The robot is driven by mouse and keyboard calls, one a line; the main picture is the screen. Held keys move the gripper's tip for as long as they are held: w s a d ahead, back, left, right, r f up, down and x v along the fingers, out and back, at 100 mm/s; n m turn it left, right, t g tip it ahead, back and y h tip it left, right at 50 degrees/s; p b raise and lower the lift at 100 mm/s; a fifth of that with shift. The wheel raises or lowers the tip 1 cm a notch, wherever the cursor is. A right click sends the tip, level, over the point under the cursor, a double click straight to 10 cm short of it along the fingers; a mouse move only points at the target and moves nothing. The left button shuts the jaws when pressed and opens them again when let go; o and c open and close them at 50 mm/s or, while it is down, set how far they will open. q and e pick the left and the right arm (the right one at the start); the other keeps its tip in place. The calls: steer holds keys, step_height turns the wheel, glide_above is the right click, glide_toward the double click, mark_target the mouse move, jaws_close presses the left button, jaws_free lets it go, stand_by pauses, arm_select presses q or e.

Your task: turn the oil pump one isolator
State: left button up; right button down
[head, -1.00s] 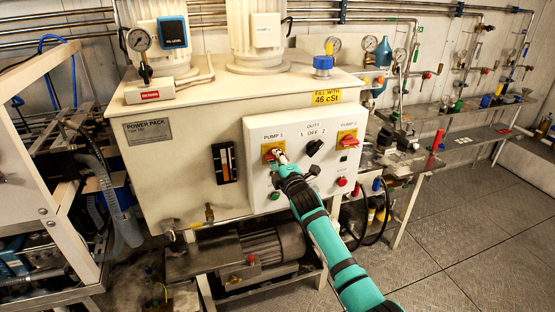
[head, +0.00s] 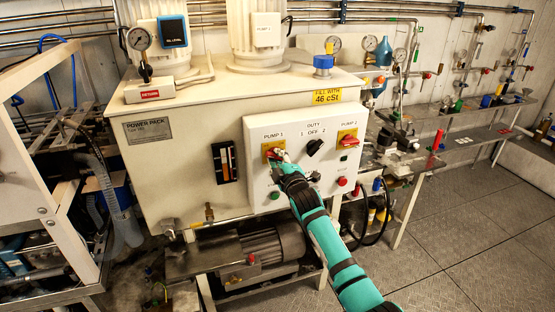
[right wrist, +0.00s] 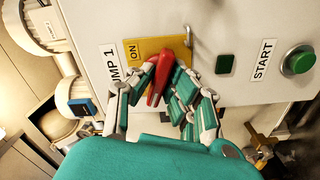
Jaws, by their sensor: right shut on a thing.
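The pump 1 isolator is a red handle (right wrist: 161,79) on a yellow plate (right wrist: 145,48) marked ON, on the white control panel. In the head view the yellow plate (head: 268,148) sits under the PUMP 1 label, with the handle partly hidden by my gripper. My right gripper (right wrist: 160,92) is shut on the red handle, one finger set on each side of it. In the head view the right gripper (head: 279,157) reaches the panel from the lower right. My left gripper is not in view.
To the right on the panel are a black duty selector (head: 314,147) and the red pump 2 isolator (head: 348,139). In the wrist view a green START button (right wrist: 298,61) stands clear of my fingers. Open floor (head: 450,240) lies at the right.

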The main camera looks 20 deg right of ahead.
steer(key=m, duration=0.3)
steer(key=shift+f+m, duration=0.1)
steer(key=shift+m, duration=0.3)
steer(key=m, duration=0.3)
steer(key=shift+m, duration=0.3)
steer(key=m, duration=0.6)
steer(key=c, duration=1.3)
jaws_free()
steer(key=s, duration=1.2)
steer(key=shift+d, duration=0.25)
steer(key=shift+f, duration=0.1)
